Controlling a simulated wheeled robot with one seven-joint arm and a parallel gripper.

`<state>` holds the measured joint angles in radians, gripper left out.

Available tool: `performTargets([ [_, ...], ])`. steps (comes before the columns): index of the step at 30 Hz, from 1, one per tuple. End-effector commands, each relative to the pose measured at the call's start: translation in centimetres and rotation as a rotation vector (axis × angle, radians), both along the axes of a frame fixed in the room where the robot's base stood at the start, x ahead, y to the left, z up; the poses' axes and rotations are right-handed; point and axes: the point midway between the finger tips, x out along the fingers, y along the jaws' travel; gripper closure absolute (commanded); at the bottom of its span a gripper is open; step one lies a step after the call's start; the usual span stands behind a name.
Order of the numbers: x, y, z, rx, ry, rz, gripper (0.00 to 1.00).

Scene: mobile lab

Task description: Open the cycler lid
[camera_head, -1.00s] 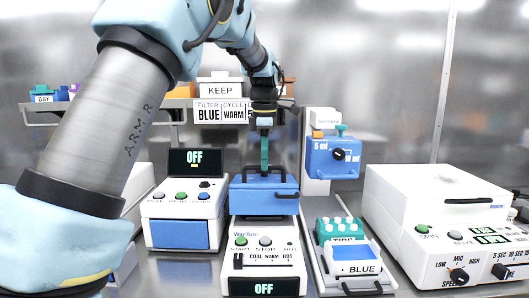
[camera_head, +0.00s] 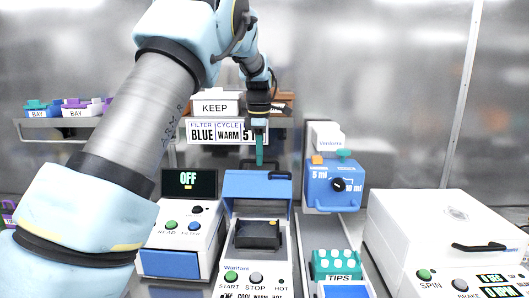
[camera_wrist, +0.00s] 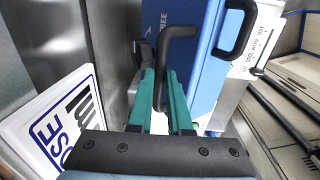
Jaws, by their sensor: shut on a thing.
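The cycler (camera_head: 235,267) is a white box with START and STOP buttons at centre front in the head view. Its blue lid (camera_head: 245,188) stands raised at the back, tilted up, with a dark block (camera_head: 257,234) showing beneath. The lid also fills the upper middle of the wrist view (camera_wrist: 190,50). My gripper (camera_head: 260,158) is at the lid's top edge, with its green fingers (camera_wrist: 162,88) close together beside the blue panel. It is shut on the lid handle; the grip point is partly hidden.
The reader box (camera_head: 180,236) stands close on the left. A blue dispenser (camera_head: 333,186) and a TIPS rack (camera_head: 336,264) are on the right, with a large white centrifuge (camera_head: 425,232) beyond. A shelf with a KEEP sign (camera_head: 214,106) is behind.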

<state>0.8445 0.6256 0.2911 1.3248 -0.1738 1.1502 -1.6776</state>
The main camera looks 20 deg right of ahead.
Motion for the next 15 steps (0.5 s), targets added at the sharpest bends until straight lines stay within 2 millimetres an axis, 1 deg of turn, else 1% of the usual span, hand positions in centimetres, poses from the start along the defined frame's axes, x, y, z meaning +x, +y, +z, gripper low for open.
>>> performTargets([
  [1,0.23,0.11,-0.37,0.008,0.007,0.003,1.00],
  [6,0.76,-0.07,-0.53,0.009,0.009,0.003,1.00],
  [15,0.94,-0.18,-0.69,0.009,0.009,0.002,1.00],
])
